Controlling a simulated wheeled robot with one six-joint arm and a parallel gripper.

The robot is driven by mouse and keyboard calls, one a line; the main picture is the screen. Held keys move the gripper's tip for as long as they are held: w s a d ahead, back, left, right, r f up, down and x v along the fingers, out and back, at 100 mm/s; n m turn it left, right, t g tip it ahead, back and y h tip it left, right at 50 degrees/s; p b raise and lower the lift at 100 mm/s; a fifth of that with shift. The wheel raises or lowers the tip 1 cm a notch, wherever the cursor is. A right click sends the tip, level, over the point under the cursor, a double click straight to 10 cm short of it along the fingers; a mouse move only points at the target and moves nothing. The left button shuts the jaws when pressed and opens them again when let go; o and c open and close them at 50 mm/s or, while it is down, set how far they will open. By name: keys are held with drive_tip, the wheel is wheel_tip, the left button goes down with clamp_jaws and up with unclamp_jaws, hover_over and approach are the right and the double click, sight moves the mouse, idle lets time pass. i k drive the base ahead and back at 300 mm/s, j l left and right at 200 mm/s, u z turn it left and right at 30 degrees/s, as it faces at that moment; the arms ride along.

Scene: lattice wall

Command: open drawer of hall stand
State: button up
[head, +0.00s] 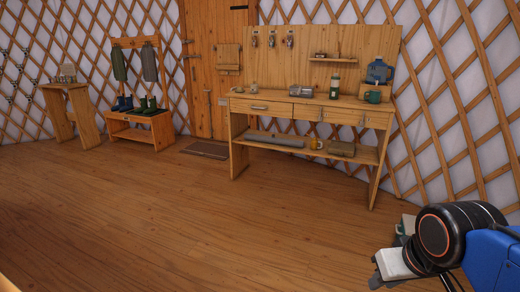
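The wooden hall stand (375,168) stands against the lattice wall right of centre, with a tall back panel. Its left drawer (275,109) has a pale bar handle (259,107), and its front looks flush and shut. The front to the right of it (335,114) also looks flush; small dark items show along it. My arm shows at the lower right in blue and black, far in front of the stand and apart from it.
A jar (335,88), a teal mug (373,97) and a blue item (378,71) stand on top. The wooden floor before the stand is clear.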

sight(266, 105)
drive_tip(key=i, duration=1.8)
drive_tip(key=l+z, duration=0.05)
drive_tip(key=l, duration=0.05)
